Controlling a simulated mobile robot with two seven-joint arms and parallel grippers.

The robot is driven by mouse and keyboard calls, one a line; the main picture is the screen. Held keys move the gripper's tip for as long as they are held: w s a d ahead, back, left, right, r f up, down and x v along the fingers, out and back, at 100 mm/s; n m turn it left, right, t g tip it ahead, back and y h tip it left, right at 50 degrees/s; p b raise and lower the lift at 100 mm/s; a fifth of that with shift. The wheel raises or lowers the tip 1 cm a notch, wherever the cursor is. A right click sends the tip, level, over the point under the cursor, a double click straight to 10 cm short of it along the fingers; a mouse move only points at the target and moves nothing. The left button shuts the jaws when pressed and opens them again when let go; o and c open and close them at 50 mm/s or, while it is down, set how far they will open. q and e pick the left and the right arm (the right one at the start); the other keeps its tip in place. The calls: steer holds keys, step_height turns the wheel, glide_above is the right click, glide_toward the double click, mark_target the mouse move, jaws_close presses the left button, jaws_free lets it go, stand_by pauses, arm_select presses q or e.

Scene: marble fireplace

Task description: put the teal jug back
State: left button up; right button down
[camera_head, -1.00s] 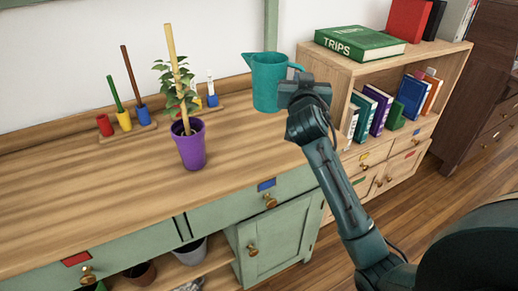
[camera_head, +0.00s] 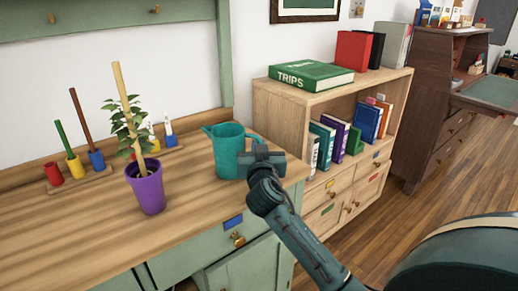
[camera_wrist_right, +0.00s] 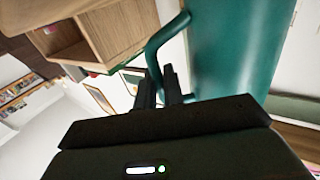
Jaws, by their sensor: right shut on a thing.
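The teal jug (camera_head: 228,158) is upright at the right end of the wooden worktop (camera_head: 90,235) in the head view. I cannot tell whether its base touches the wood. My right gripper (camera_head: 256,152) is at the jug's right side, where the handle is, and hides most of the handle. In the right wrist view, the gripper's fingers (camera_wrist_right: 165,88) are shut on the jug's handle (camera_wrist_right: 158,50), with the jug's body (camera_wrist_right: 235,50) beside them. My left gripper is in neither view.
A purple pot (camera_head: 149,188) with a staked plant stands left of the jug. Behind it is a rack (camera_head: 95,184) with coloured cups. Right of the worktop is a bookcase (camera_head: 295,100) with a green TRIPS book (camera_head: 311,75) on top. The worktop front is clear.

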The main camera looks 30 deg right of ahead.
steer(key=shift+f, duration=0.1)
steer(key=c, duration=1.5)
jaws_free()
